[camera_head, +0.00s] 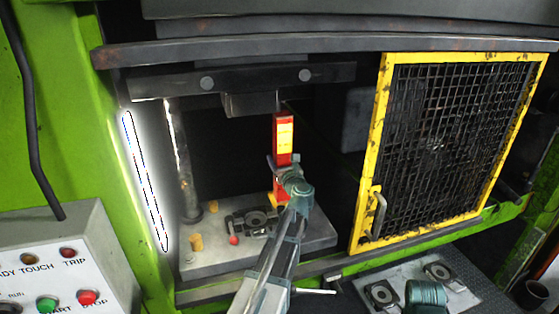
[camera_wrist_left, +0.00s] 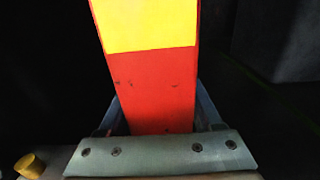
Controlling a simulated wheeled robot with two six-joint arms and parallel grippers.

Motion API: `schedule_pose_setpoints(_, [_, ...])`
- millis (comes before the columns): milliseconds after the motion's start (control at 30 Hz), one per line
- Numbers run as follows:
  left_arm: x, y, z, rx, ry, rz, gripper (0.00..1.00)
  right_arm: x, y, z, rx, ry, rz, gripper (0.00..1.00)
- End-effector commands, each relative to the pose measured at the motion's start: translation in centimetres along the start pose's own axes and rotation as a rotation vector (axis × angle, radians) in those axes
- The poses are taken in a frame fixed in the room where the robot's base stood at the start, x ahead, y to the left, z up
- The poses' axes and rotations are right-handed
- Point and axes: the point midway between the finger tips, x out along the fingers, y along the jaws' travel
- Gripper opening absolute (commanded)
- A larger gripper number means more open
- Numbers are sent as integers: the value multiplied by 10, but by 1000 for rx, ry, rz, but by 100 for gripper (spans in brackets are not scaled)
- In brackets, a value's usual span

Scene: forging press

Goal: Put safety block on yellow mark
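The safety block (camera_head: 283,132) is a tall red bar with a yellow panel. It is upright inside the press, under the upper die. In the left wrist view, the block (camera_wrist_left: 152,88) fills the space between my left gripper's fingers (camera_wrist_left: 160,110). Both fingers touch its sides, so my left gripper (camera_head: 283,164) is shut on it. I cannot tell whether the block rests on the plate. My right gripper is not in view.
The grey lower plate (camera_head: 205,262) carries a die fixture (camera_head: 252,220), a red knob (camera_head: 234,239) and a yellow peg (camera_head: 196,242). A post (camera_head: 185,165) stands left. A yellow-framed mesh guard (camera_head: 440,140) is at right. A control box (camera_head: 60,250) is at lower left.

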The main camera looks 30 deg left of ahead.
Motion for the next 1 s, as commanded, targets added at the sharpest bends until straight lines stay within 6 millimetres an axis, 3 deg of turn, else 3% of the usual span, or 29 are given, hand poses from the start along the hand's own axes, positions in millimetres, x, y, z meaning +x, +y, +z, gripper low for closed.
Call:
schedule_pose_setpoints(33, [0, 0, 1, 0, 0, 0, 76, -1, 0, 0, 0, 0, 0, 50])
schedule_pose_setpoints(167, [0, 0, 1, 0, 0, 0, 99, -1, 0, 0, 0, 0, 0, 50])
schedule_pose_setpoints(533, [-10, 0, 0, -2, 1, -1, 100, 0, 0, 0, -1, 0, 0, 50])
schedule_pose_setpoints(1000, [-105, 1, 0, -1, 1, -2, 100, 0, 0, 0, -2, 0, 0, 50])
